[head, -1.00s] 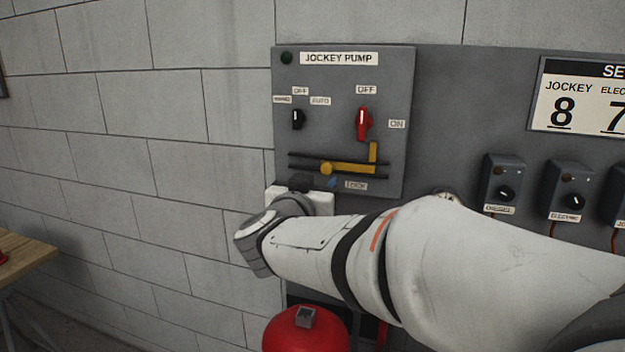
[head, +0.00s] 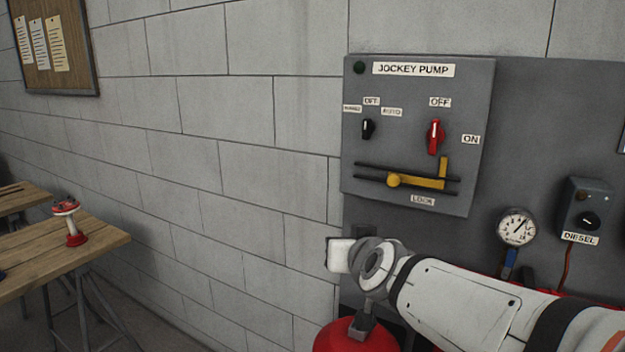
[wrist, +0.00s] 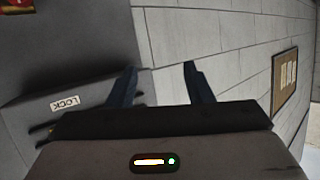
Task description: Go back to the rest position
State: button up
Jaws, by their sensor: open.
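My arm reaches in from the lower right of the head view, with its wrist below the jockey pump panel (head: 470,190). The fingers are hidden in that view. In the wrist view my gripper (wrist: 160,68) shows two dark fingers apart with nothing between them, facing the block wall. The panel carries a red switch (head: 434,136) near OFF, a small black selector (head: 367,128) and a yellow lock slider (head: 420,181). The LOCK label also shows at the left of the wrist view (wrist: 64,103). My gripper stands clear of these controls.
A red tank (head: 352,337) is below my wrist. A pressure gauge (head: 515,227) and a diesel box (head: 588,208) are at the right. A wooden table (head: 75,255) with a red and white object (head: 70,220) stands at the left. A notice board (head: 55,45) hangs on the wall.

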jog(key=s+d+f+g+h, duration=0.1)
jog(key=s+d+f+g, duration=0.3)
jog(key=s+f, duration=0.3)
jog(key=s+d+f+g+h, duration=0.1)
jog(key=s+d+f+g, duration=0.3)
jog(key=s, duration=0.8)
notch_tip(320, 180, down, 3)
jog(key=shift+d+r+m+g, duration=0.15)
jog(key=shift+m+g, duration=0.25)
jog(key=shift+g, duration=0.8)
